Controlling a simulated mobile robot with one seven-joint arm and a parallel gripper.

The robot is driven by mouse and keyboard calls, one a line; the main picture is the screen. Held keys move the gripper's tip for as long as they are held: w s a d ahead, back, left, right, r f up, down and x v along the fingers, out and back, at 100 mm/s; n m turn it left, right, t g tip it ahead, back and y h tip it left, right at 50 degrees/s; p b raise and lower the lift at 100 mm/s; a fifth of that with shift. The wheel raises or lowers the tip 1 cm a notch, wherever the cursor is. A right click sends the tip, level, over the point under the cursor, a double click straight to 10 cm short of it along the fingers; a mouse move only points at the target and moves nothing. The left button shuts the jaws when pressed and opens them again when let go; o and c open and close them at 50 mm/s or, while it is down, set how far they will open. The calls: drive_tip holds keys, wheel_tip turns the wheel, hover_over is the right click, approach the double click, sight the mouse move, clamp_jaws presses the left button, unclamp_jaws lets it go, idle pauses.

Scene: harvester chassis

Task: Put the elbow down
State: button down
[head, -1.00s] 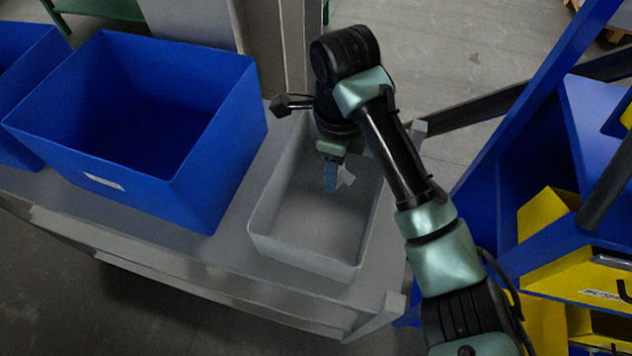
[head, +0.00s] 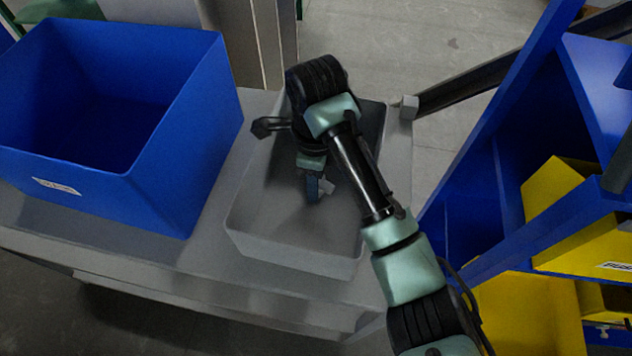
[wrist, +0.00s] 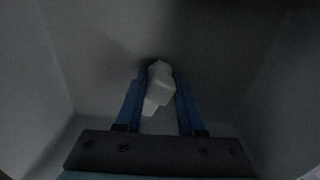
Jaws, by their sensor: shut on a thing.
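The elbow (wrist: 159,87) is a small pale, bent piece held between the two blue fingers of my gripper (wrist: 158,100) in the wrist view. My gripper is shut on the elbow. The bin looks otherwise empty where I can see into it. My arm hides part of the bin's right side. I cannot tell whether the elbow touches the bin floor.
A large blue bin (head: 190,150) stands left of the grey bin on the same grey bench (head: 190,265). A blue rack (head: 470,210) with yellow bins (head: 570,215) stands at the right. The grey bin's walls surround my gripper closely.

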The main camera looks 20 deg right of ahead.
drive_tip(key=shift+f, duration=0.2)
drive_tip(key=c, duration=0.5)
unclamp_jaws()
drive_tip(key=shift+f, duration=0.15)
wheel_tip(320, 180, up, 12)
drive_tip(key=p, duration=0.5)
drive_tip(key=shift+r+p, duration=0.2)
drive_tip(key=shift+p, duration=0.15)
